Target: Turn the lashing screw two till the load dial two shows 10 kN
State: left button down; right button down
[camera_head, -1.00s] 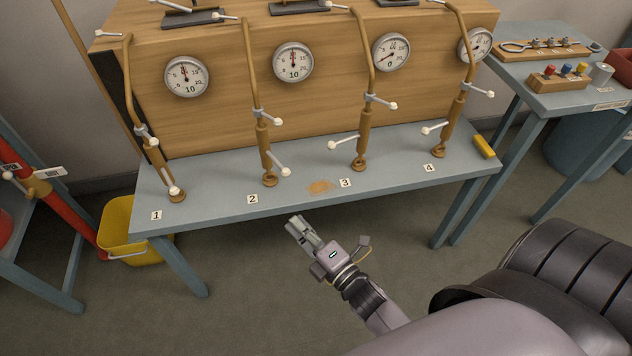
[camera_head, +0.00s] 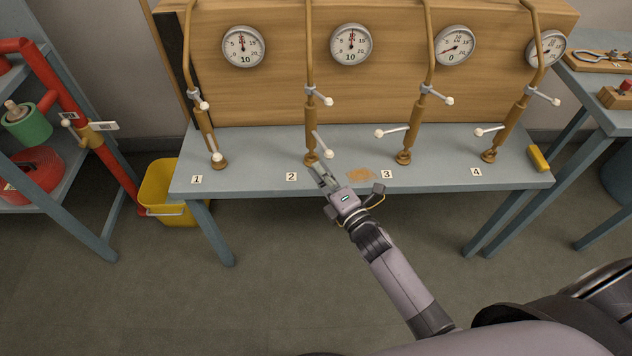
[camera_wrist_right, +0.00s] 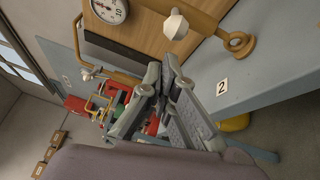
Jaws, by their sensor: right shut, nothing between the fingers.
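Lashing screw two (camera_head: 311,125) is a brown upright turnbuckle on the bench behind the label 2. A short white-knobbed handle (camera_head: 328,155) sticks out low on it, to the right. Load dial two (camera_head: 351,44) is above right on the wooden crate; its needle points straight up and the figure below reads 10. My right gripper (camera_head: 319,173) is shut and empty, at the bench's front edge just in front of the screw's foot. In the right wrist view, the gripper (camera_wrist_right: 165,70) is below a white knob (camera_wrist_right: 175,25), apart from it. My left gripper is not in view.
The blue-grey bench (camera_head: 245,170) carries several similar screws. Screw three (camera_head: 415,120), with its handle pointing left, stands to the right. A yellow bin (camera_head: 160,190) is at the left bench leg. The floor in front is clear.

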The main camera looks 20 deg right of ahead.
jog(key=shift+w+d+r, duration=0.1)
jog(key=shift+w+d, duration=0.05)
jog(key=shift+d, duration=0.1)
jog(key=shift+w+d+r, duration=0.15)
jog(key=shift+d, duration=0.65)
jog(key=shift+a, duration=0.1)
